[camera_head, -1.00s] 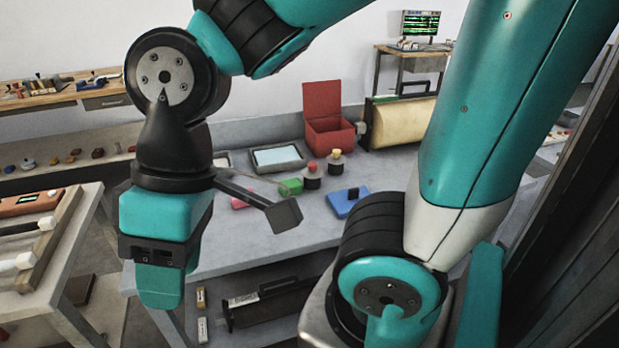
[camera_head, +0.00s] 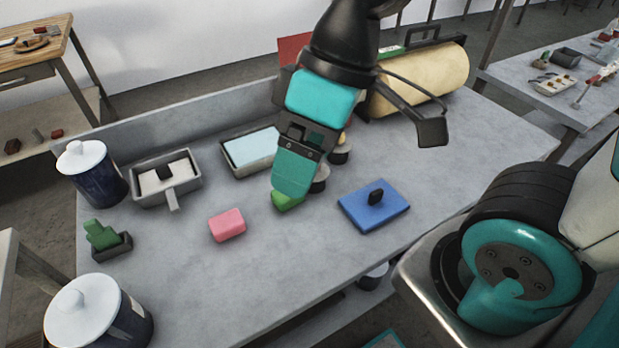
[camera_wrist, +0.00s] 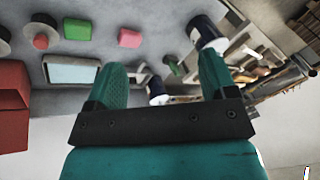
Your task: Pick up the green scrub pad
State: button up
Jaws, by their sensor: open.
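A green block (camera_head: 287,201), which looks like the scrub pad, lies on the grey bench, partly hidden behind my gripper (camera_head: 293,178) in the head view. The wrist view shows it whole (camera_wrist: 76,29) at upper left, outside the gap between my fingers. My gripper in the wrist view (camera_wrist: 163,62) has its fingers wide apart with nothing held. It is above the bench; the exact height is hard to tell. A pink block (camera_head: 227,225) lies left of the green one. Another green piece (camera_head: 101,235) stands in a small dark holder at the bench's left.
A blue slab with a black knob (camera_head: 372,207) lies to the right. Dark bottles (camera_head: 320,180), a pale-blue-filled tray (camera_head: 251,150) and a grey tray (camera_head: 166,183) stand behind. White-lidded jars (camera_head: 91,173) stand at left. A cream roll (camera_head: 420,78) is at the back. The front middle is clear.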

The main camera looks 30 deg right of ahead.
jog(key=w+d+f+n+b, duration=0.3)
jog(key=w+d+f+n, duration=0.2)
jog(key=w, duration=0.4)
jog(key=w+d+f+n+b, duration=0.2)
jog(key=w+d+f+n, duration=0.4)
jog(key=w, duration=0.2)
jog(key=x, duration=1.1)
jog(key=shift+a+r, duration=0.1)
jog(key=shift+a, duration=0.2)
jog(key=x, duration=0.5)
jog(key=shift+w+d+f, duration=0.1)
jog(key=shift+d+f, duration=0.1)
jog(key=shift+f, duration=0.05)
jog(key=c, duration=1)
